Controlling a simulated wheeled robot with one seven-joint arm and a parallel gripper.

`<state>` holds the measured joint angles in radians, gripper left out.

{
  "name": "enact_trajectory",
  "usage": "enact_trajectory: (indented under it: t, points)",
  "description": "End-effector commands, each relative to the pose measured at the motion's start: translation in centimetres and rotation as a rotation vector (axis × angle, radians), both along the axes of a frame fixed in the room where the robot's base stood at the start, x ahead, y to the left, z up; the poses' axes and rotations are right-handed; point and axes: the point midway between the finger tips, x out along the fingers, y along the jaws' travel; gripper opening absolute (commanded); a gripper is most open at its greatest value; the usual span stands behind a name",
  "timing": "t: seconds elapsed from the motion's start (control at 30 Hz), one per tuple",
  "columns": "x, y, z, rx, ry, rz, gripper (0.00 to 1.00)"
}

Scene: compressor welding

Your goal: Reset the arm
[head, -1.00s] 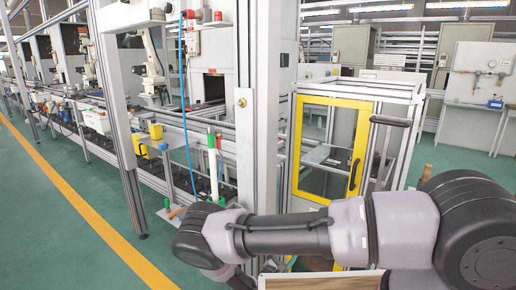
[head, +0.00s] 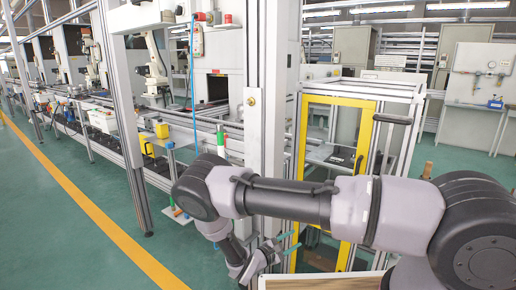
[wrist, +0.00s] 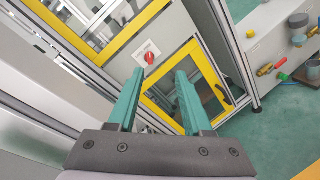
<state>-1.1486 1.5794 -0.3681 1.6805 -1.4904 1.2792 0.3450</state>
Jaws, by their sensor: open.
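My gripper (head: 292,243) shows low in the middle of the head view, below my bent arm, with its teal fingers pointing right in front of the yellow-framed cabinet door. In the wrist view my gripper (wrist: 158,80) has its two teal fingers spread apart, with nothing between them. Beyond the fingers are a red rotary knob (wrist: 150,58) on a pale panel and a yellow-framed window (wrist: 150,110). From these views I cannot tell how far the fingertips are from the panel.
The yellow-framed cabinet (head: 362,150) stands close behind my arm. A thick grey post (head: 262,120) rises just left of it. The conveyor line (head: 185,125) runs back to the left. Green floor with a yellow line (head: 95,220) lies open at left.

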Motion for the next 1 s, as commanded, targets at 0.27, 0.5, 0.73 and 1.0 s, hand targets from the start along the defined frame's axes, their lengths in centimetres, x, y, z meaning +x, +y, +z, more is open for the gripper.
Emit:
enact_trajectory:
  t: [0.27,0.5,0.73,1.0]
  points:
    - [0.5,-1.0,7.1,0.206,-0.014,-0.263,0.5]
    - [0.0,-2.9,15.5,0.474,-0.03,-0.557,0.5]
    - [-1.3,-4.9,23.6,0.747,-0.058,-0.792,0.5]
    - [-3.9,-7.4,33.0,1.087,-0.112,-1.0,0.5]
